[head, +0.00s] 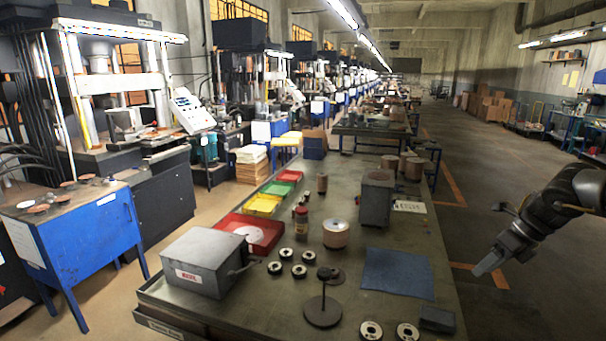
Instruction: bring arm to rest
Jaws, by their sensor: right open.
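My right gripper (492,262) hangs at the right of the head view, on a dark arm that comes in from the right edge. It is open, with nothing seen between its fingers. It is beside the table's right edge, over the floor, apart from the table and everything on it. My left gripper is not in view. Several small flap discs (299,271) lie on the green-grey table (345,212), two more of them near its front edge.
A grey metal box (205,262), red tray (262,226), dark stand (322,312), wound spool (336,234), grey block (376,198) and blue mat (398,273) are on the table. A blue bench (98,222) stands left. The floor around my right gripper is clear.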

